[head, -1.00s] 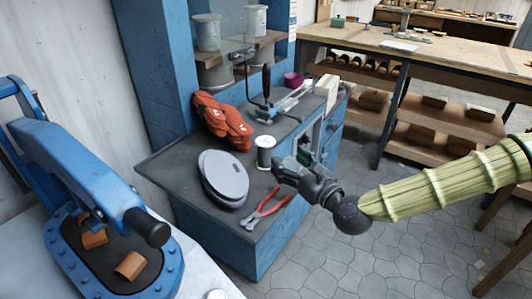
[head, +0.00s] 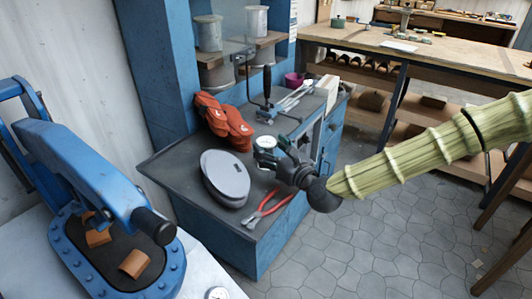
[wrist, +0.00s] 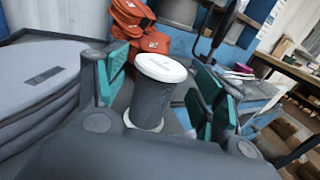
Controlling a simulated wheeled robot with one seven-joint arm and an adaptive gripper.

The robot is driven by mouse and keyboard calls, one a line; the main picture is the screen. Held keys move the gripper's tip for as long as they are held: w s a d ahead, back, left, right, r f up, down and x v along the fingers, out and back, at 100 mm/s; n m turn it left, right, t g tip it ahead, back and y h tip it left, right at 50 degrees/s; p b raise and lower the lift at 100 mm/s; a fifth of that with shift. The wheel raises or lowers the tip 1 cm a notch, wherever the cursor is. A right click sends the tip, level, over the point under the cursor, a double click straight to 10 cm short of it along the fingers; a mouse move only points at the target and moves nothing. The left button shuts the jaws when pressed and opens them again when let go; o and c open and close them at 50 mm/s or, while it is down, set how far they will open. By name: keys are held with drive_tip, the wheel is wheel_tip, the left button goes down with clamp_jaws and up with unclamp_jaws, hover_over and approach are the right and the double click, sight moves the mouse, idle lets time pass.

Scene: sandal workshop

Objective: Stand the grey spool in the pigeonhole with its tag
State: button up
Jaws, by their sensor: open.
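The grey spool (wrist: 152,98), with a white top, stands upright on the dark top of the blue bench (head: 180,168). Its white top (head: 266,142) shows in the head view, with its body mostly behind my gripper. My gripper (head: 268,157) is open and low over the bench top. In the wrist view its green-padded fingers (wrist: 156,90) stand on either side of the spool, with gaps visible. Other grey spools sit on the shelf, one upper left (head: 208,33) and one upper right (head: 256,21). I cannot make out a pigeonhole tag.
A stack of grey soles (head: 225,175) lies left of the spool, orange gloves (head: 222,120) behind it, and red pliers (head: 268,205) in front. A lever tool (head: 266,95) and a purple pot (head: 293,79) stand farther back. A blue press (head: 90,170) is at left.

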drive_tip(key=shift+x, duration=1.35)
drive_tip(key=c, duration=1)
drive_tip(key=shift+r, duration=0.1)
